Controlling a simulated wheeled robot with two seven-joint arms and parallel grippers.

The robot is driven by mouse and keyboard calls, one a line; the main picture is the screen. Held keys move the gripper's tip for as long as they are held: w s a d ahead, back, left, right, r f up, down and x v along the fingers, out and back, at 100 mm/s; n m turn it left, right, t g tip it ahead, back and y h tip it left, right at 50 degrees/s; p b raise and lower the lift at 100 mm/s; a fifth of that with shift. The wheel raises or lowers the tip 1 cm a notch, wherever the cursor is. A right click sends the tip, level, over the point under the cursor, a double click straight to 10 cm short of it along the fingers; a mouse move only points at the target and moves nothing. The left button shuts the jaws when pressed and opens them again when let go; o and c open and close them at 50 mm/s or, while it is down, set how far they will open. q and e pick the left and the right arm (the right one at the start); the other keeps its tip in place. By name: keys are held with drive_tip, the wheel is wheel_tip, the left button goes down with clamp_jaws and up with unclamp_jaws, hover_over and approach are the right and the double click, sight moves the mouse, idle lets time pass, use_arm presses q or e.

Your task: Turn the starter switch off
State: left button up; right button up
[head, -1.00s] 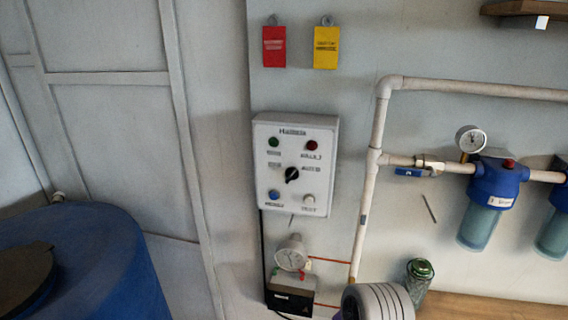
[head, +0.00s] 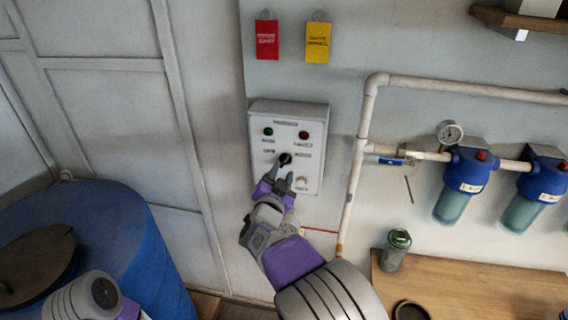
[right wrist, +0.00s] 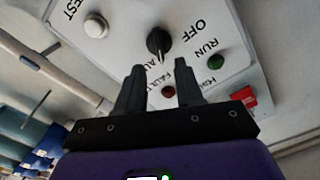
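The starter box (head: 311,125) is a white panel on the wall, with a green and a red lamp at the top. Its black rotary starter switch (head: 286,158) sits mid-panel; it also shows in the right wrist view (right wrist: 158,42), its pointer towards the "AU…" lettering, with "OFF" to one side. My right gripper (head: 284,179) is just below the switch in the head view. In the right wrist view its fingers (right wrist: 158,72) are apart, with the knob beyond and between their tips and nothing gripped. My left gripper is not visible; part of my left arm shows at lower left.
A blue barrel (head: 120,245) stands at the left. Pipes (head: 357,165) and blue filter housings (head: 471,172) are on the wall to the right. A green-topped jar (head: 396,248) stands on a wooden bench (head: 480,292). Red (head: 267,40) and yellow (head: 318,42) tags hang above the box.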

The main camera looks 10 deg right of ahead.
sight(285, 161)
drive_tip(key=shift+x, duration=2.25)
drive_tip(key=shift+c, duration=0.4)
clamp_jaws()
